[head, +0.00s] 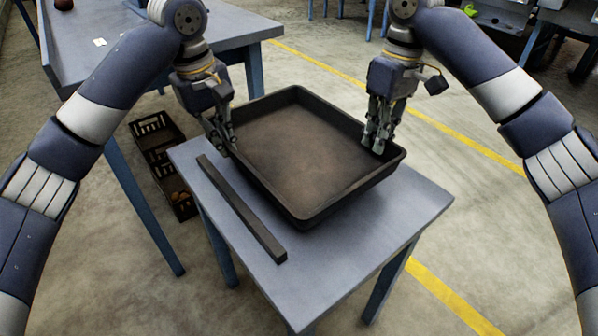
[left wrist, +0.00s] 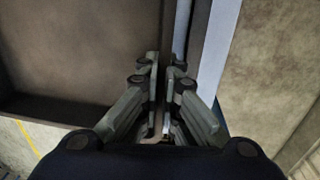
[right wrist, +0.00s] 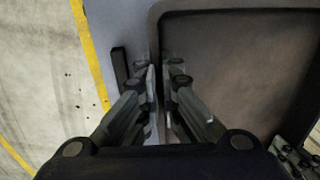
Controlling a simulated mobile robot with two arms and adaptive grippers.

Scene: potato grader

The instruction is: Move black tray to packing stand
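The wide, shallow black tray (head: 300,215) is over a small grey-blue stand (head: 345,270). I cannot tell whether it rests on the stand or hangs slightly above it. My left gripper (head: 222,142) is at the tray's left rim, its fingers closed on either side of the wall, as the left wrist view (left wrist: 163,80) shows. My right gripper (head: 377,143) is likewise closed on the right rim; its fingers straddle the wall in the right wrist view (right wrist: 159,85). The tray looks empty inside. The fingers hide short parts of the rim.
A dark bar (head: 243,210) lies on the stand left of the tray; another dark bar (right wrist: 119,65) shows in the right wrist view. A larger blue-grey table (head: 235,25) is at back left, with black crates (head: 158,135) on the floor. Floor to the right is clear.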

